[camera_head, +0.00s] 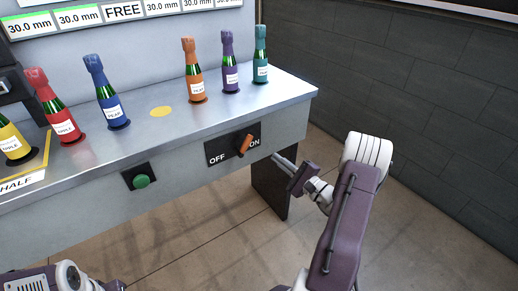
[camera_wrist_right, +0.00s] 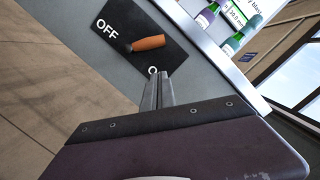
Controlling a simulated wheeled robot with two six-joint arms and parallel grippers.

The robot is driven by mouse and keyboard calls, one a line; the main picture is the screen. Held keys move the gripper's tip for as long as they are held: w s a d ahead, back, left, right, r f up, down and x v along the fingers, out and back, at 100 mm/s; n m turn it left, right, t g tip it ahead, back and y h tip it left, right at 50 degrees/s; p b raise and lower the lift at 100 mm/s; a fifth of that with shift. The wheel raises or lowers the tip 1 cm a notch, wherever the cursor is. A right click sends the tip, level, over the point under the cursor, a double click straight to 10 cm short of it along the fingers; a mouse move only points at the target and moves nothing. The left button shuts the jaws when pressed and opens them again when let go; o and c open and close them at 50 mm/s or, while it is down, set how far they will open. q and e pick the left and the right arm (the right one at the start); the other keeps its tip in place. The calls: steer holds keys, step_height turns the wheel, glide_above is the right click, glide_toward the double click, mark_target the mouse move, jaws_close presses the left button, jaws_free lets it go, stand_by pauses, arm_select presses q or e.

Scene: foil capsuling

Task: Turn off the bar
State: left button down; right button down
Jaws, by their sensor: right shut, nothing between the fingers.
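The switch plate (camera_head: 228,147) is black with white OFF at its left and ON at its right, on the front of the metal counter. Its orange handle (camera_head: 245,143) tilts up and right, on the ON side. My right gripper (camera_head: 275,157) is shut and empty, just right of the plate, apart from the handle. In the right wrist view the gripper fingers (camera_wrist_right: 157,78) cover part of the ON word, and the orange handle (camera_wrist_right: 149,43) lies above them. Part of my left arm shows at the bottom left; its fingertips are out of frame.
A green button (camera_head: 141,181) sits on the counter front, left of the switch. Several capped bottles stand on the counter (camera_head: 215,115), including an orange one (camera_head: 194,82) and a blue one (camera_head: 111,105). A dark counter leg (camera_head: 268,190) stands below my right gripper. The floor in front is clear.

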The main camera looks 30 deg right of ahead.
steer(key=w+a+r, duration=0.2)
steer(key=w+a, duration=0.2)
steer(key=w, duration=0.2)
steer(key=shift+w+r, duration=0.2)
steer(key=shift+w, duration=0.15)
